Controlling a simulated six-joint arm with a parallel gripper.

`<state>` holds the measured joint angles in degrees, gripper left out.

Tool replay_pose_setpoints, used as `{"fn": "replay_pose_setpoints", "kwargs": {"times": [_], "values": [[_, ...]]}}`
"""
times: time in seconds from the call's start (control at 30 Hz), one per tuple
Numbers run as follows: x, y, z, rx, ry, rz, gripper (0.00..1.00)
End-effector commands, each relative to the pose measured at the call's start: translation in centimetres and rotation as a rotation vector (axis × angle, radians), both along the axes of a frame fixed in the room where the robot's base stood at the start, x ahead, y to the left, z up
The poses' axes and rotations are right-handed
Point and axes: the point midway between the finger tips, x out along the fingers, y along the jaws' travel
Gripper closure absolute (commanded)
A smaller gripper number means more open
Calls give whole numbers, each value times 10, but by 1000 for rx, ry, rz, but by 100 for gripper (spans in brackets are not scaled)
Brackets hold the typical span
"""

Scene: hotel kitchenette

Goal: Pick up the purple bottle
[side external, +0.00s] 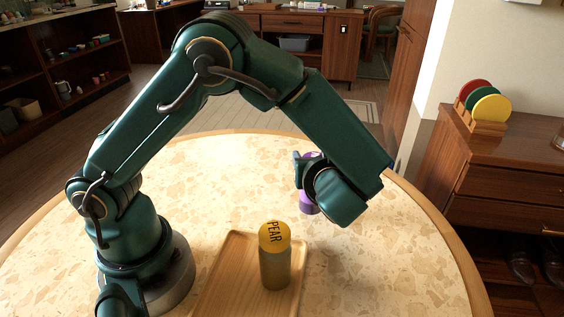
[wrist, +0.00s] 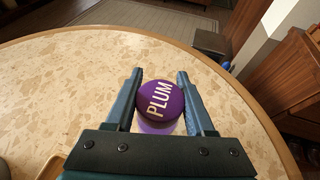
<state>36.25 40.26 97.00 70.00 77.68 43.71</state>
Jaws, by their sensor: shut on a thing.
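The purple bottle (side external: 310,208) is at the far right part of the round table, partly hidden behind my wrist in the side view. In the wrist view its purple lid reads PLUM (wrist: 160,102), and its lighter purple body shows just below the lid. My gripper (wrist: 160,73) has one finger on each side of the bottle and is shut on it. In the side view my gripper (side external: 304,172) is mostly hidden by my wrist. The bottle looks upright; I cannot tell whether its base touches the table.
A bottle with a yellow PEAR lid (side external: 274,262) stands on a wooden tray (side external: 231,262) nearer the side camera. The speckled round table (side external: 400,240) is clear to the right. A cabinet (side external: 510,185) with coloured discs in a rack (side external: 484,123) stands beyond the table's edge.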

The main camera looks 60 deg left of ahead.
Motion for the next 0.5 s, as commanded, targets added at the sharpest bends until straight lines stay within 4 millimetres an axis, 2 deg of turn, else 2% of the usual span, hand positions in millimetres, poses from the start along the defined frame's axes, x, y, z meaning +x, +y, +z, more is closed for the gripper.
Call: {"fn": "replay_pose_setpoints", "kwargs": {"times": [0.07,0.5], "values": [[0,1,17,-4,-8,2,100],[-40,71,62,-3,-7,4,100]]}}
